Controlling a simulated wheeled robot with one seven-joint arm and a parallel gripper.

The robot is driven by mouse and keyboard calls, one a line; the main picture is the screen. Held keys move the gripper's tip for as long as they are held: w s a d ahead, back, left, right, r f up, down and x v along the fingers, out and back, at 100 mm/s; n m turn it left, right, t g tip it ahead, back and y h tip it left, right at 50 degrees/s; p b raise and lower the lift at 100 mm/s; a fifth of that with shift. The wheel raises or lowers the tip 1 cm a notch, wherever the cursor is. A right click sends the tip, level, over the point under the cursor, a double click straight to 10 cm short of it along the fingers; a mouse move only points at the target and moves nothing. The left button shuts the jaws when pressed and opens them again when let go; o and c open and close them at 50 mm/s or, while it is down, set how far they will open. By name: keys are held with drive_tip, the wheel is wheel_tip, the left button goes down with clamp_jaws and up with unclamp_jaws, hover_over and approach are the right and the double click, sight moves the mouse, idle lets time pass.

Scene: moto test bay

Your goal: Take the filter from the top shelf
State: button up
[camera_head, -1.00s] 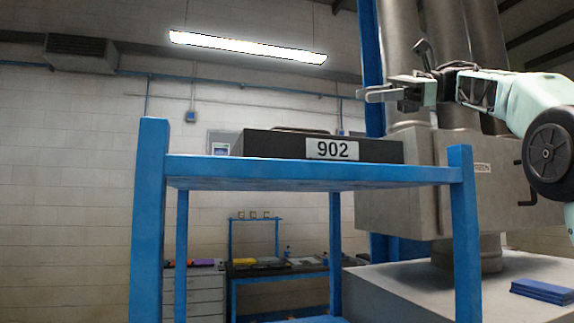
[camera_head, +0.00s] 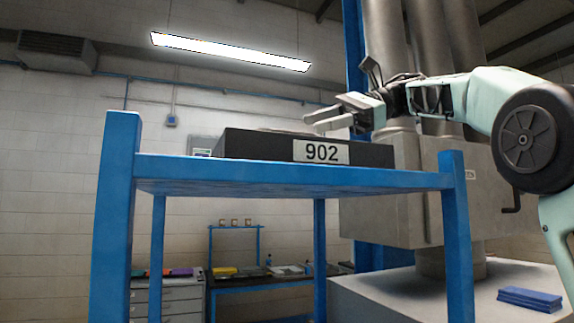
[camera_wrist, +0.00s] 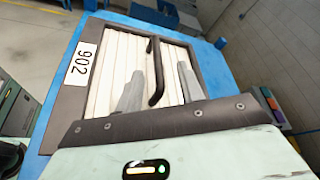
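The filter (camera_head: 255,146) is a flat black-framed box labelled 902, lying on the blue top shelf (camera_head: 290,174). In the wrist view the filter (camera_wrist: 118,55) shows white pleats and a black bar handle (camera_wrist: 156,70) across its top. My gripper (camera_head: 314,122) hangs over the right part of the filter, with a small gap above the box's top edge in the head view. The wrist view shows my gripper (camera_wrist: 160,88) open, its two grey fingers apart with the handle between them in the picture. I cannot tell whether the fingertips are at handle height.
Blue posts (camera_head: 118,200) rise above the shelf at its corners. A large grey machine (camera_head: 440,190) with metal columns stands behind to the right. Blue pads (camera_head: 530,298) lie on its pale base. A workbench (camera_head: 265,281) and a drawer cabinet (camera_head: 165,298) stand at the back wall.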

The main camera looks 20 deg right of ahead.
drive_tip(key=shift+f+p+x, duration=0.15)
drive_tip(key=shift+p+x, duration=0.55)
drive_tip(key=shift+x, duration=1.1)
drive_tip(key=shift+f+p+x, duration=0.1)
drive_tip(key=shift+p+x, duration=0.6)
drive_tip(key=shift+x, duration=1.1)
drive_tip(key=shift+d, duration=0.1)
drive_tip(key=shift+c, duration=0.4)
clamp_jaws()
